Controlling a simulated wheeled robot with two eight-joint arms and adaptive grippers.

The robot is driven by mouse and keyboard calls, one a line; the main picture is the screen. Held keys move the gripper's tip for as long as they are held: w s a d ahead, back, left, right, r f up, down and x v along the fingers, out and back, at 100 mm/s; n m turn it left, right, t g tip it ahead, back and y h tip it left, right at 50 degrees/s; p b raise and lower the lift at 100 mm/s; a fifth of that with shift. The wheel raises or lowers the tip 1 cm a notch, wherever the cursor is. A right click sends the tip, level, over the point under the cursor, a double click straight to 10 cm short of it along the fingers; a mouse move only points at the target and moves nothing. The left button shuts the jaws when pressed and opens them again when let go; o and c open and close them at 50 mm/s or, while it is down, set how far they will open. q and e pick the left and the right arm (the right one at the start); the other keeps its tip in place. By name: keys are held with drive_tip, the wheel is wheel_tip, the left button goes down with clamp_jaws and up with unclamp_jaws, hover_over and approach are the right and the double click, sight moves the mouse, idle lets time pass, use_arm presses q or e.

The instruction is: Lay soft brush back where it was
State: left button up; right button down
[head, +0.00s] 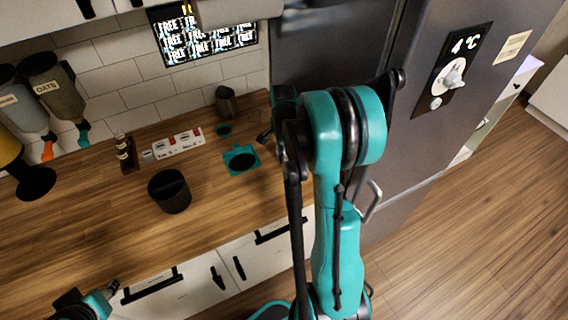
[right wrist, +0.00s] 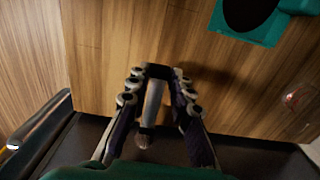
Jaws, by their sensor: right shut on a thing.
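My right gripper (right wrist: 157,72) is shut on the soft brush (right wrist: 152,103) in the right wrist view. The brush shows as a pale, slim handle with a darker end between the fingers. The wooden counter lies below it; I cannot tell if the brush touches the counter. In the head view my right gripper (head: 266,137) is at the counter's right end beside the fridge, partly hidden by my arm, and the brush cannot be made out. My left gripper (head: 82,306) is only partly in view at the bottom left, its fingers unclear.
A teal holder with a dark round centre (head: 240,159) lies left of the right gripper. A black canister (head: 169,191), a white labelled strip (head: 178,144) and a small dark container (head: 226,102) stand on the counter (head: 90,225). The fridge (head: 425,130) is close on the right.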

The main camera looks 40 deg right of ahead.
drive_tip(key=f, duration=0.2)
drive_tip(key=f+b, duration=0.1)
drive_tip(key=f, duration=0.1)
drive_tip(key=shift+d, duration=0.2)
drive_tip(key=shift+s+r, duration=0.1)
drive_tip(key=shift+r, duration=0.05)
drive_tip(key=c, duration=1.4)
unclamp_jaws()
drive_tip(key=shift+o, duration=0.2)
